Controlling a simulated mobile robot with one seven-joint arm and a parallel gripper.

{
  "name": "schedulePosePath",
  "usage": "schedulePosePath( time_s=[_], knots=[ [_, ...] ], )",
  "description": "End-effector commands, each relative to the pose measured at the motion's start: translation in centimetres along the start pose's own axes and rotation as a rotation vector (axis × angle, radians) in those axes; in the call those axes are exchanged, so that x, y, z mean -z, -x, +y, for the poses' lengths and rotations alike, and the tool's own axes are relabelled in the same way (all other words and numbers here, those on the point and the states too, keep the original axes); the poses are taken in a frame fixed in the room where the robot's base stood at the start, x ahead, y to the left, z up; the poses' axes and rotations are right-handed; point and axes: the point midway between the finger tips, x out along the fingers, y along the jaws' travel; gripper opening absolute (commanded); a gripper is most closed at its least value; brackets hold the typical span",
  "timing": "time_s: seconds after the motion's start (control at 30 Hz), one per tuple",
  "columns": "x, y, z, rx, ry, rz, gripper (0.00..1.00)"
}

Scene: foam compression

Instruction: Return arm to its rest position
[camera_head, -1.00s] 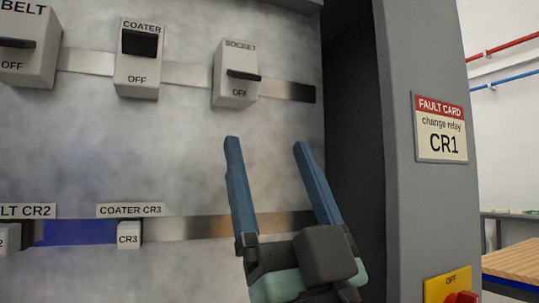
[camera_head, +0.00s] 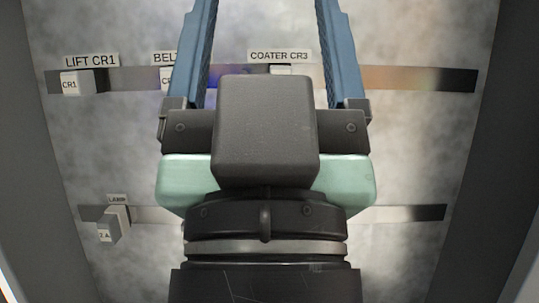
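My gripper (camera_head: 265,70) is large in the middle of the view, pointing up the picture. Its two blue fingers are spread wide apart with nothing between them, though the fingertips run out of the top of the frame. The fingers stand in front of a grey mottled panel (camera_head: 405,140). The CR1 relay (camera_head: 74,84) sits on the upper rail under the label LIFT CR1, left of my gripper. The BELT relay (camera_head: 166,82) is partly hidden behind the left finger. The COATER CR3 relay (camera_head: 281,71) shows between the fingers, its lower part hidden by the gripper body.
A lower rail (camera_head: 410,214) carries a small tilted grey block (camera_head: 110,226) at the left. Dark cabinet walls (camera_head: 25,150) close in the panel on the left and right. The panel right of my gripper is bare apart from the rails.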

Motion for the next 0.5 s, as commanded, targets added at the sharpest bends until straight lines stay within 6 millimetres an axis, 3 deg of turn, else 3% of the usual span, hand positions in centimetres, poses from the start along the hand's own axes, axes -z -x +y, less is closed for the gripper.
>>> schedulePosePath(
  time_s=[0.03, 0.27, 0.5],
  knots=[
    [1.4, -1.4, 0.0, -0.002, -0.002, 0.0, 0.8],
    [5.0, -5.4, 0.1, -0.001, 0.003, 0.001, 0.8],
    [10.0, -10.7, 0.0, 0.0, 0.003, 0.001, 0.8]
  ],
)
